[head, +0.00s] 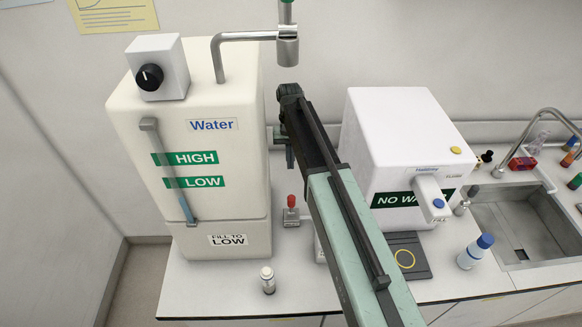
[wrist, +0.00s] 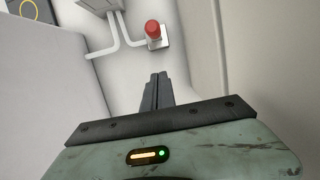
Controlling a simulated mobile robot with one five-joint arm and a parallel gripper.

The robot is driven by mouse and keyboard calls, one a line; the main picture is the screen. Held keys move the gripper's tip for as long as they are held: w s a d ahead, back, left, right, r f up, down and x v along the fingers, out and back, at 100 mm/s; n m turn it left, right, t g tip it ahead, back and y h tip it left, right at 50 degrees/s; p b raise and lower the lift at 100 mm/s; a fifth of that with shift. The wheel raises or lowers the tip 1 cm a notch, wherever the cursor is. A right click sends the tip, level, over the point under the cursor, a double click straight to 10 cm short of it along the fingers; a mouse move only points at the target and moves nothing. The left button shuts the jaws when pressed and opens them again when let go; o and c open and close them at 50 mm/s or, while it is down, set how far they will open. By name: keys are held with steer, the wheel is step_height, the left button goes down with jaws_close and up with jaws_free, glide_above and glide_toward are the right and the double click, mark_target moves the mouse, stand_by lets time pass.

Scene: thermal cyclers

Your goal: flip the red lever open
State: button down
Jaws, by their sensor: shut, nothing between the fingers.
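The red lever (head: 291,201) stands upright on a small grey base on the counter, between the water tank and the white machine in the head view. It also shows at the top of the wrist view (wrist: 152,28), seen from above with its white base plate and white pipes. My gripper (wrist: 157,78) is shut and empty, its fingertips pointing toward the lever and apart from it. In the head view my arm crosses the middle and its end (head: 287,150) is above and behind the lever; the fingers are mostly hidden there.
The large white water tank (head: 190,110) stands left of the lever, with a metal tap above. A white machine (head: 400,130) is on the right, with a dark pad (head: 408,258). A small vial (head: 267,280) and a blue-capped bottle (head: 475,252) stand in front. A sink (head: 520,230) is far right.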

mark_target(291, 201)
steer(key=s+f+b, duration=0.6)
steer(key=f, duration=0.1)
steer(key=shift+f, duration=0.3)
